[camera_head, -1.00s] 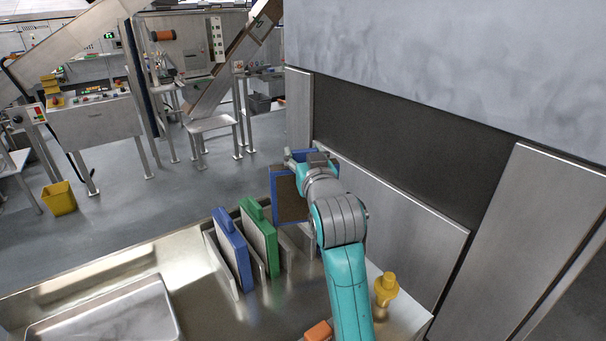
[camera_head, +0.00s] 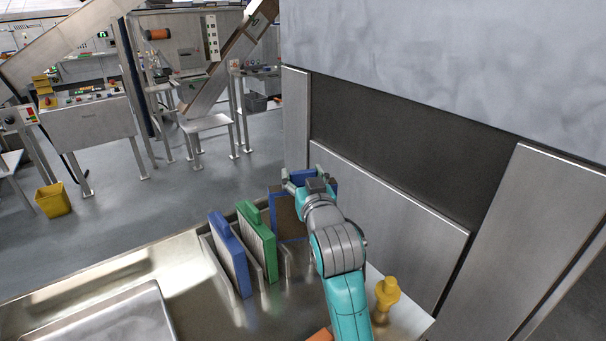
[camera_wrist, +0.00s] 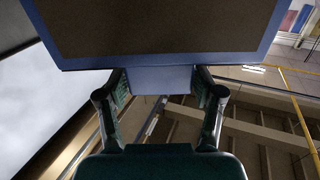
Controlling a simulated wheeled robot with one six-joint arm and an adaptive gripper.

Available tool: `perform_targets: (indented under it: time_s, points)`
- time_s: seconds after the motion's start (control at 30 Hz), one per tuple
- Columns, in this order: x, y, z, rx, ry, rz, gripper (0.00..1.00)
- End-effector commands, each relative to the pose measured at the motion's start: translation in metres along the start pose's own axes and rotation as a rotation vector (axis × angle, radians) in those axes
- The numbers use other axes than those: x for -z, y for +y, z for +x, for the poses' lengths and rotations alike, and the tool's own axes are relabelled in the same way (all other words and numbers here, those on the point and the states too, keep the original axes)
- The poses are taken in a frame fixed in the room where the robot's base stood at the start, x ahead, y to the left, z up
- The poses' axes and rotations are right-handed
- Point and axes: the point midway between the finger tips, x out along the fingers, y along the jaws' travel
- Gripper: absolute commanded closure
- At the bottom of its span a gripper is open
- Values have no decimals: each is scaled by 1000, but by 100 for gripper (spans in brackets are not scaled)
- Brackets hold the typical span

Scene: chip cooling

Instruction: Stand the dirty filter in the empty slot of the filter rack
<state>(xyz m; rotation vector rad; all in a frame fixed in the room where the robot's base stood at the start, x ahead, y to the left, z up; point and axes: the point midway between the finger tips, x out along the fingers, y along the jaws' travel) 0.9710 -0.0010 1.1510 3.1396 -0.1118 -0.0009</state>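The dirty filter (camera_head: 287,217), a blue frame around a brown face, stands roughly upright in the head view at the right end of the filter rack (camera_head: 286,262). Its lower edge is close to the rack; I cannot tell whether it is inside the slot. My gripper (camera_head: 301,181) is shut on the filter's blue top tab. In the wrist view the tab (camera_wrist: 160,80) sits between the two fingers (camera_wrist: 160,92), below the brown face. A blue filter (camera_head: 230,253) and a green filter (camera_head: 258,240) stand in the rack to the left. My arm hides part of the rack's right side.
A metal tray (camera_head: 95,325) lies on the steel bench at lower left. A yellow fitting (camera_head: 386,294) stands right of my arm, and an orange object (camera_head: 320,335) shows at the bottom edge. Grey panels (camera_head: 390,215) rise close behind on the right.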

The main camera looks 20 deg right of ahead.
Motion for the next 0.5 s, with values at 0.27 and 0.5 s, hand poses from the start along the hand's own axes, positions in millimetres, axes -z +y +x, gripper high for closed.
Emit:
perform_targets:
  time_s: [0.27, 0.5]
  points:
    - [0, 0, 0, 0, 1, 0, 14]
    - [0, 0, -9, 0, 0, 0, 14]
